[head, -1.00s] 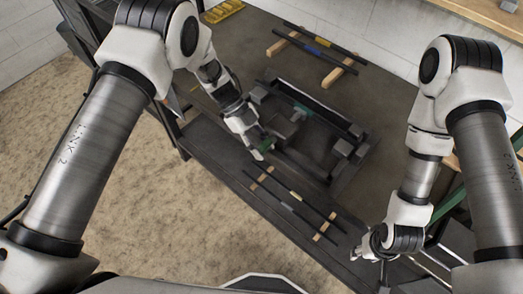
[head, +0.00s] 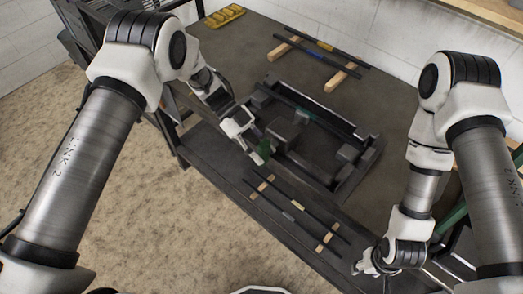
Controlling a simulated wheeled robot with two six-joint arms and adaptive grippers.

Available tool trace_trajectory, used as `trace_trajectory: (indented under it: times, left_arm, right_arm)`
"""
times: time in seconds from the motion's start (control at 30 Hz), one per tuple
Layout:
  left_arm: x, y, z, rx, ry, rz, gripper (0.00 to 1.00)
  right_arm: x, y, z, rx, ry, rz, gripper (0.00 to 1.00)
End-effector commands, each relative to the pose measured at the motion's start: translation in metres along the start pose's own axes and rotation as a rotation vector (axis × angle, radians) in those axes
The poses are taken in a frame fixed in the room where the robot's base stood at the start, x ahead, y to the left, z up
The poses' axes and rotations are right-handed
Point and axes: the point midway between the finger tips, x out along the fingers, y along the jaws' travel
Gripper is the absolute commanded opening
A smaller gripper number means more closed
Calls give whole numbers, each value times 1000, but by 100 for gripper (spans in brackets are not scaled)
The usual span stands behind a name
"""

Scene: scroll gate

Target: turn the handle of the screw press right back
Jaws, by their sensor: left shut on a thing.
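The screw press (head: 355,175) is a dark rectangular frame with grey blocks inside, lying on the dark bench. A teal bar (head: 299,110) runs along the far side inside it. A small green handle (head: 264,149) is at its near left end. My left gripper (head: 261,154) reaches down from the upper left and is shut on the green handle, partly hiding it. My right gripper (head: 366,266) is low at the right, over the near bench edge and away from the press. Its fingers are too small to tell open from shut.
Dark rods lie on wooden strips behind the press (head: 320,50) and in front of it (head: 295,208). A yellow tray (head: 225,15) is at the back left. A wooden surface (head: 480,16) is at the top right. The bench between press and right arm is clear.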

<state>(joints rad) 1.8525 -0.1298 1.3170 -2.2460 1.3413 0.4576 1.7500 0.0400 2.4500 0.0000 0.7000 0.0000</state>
Motion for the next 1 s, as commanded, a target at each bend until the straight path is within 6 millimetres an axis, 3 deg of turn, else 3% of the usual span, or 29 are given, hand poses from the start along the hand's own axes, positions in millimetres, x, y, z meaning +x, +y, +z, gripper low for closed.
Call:
trace_trajectory:
  times: [0.53,0.57,0.6,0.87,1.0]
  left_arm:
    - [-1,-1,0,0,3,-2,0]
    - [-1,-1,0,0,3,-2,39]
    - [-1,-1,0,0,3,-2,46]
    - [-1,0,0,0,3,-1,46]
    - [-11,-1,0,2,3,-2,46]
  right_arm:
    - [1,0,0,0,0,0,46]
    - [1,0,0,0,0,0,46]
    - [1,0,0,0,0,0,46]
    - [1,0,0,0,0,0,46]
    - [1,0,0,0,0,0,46]
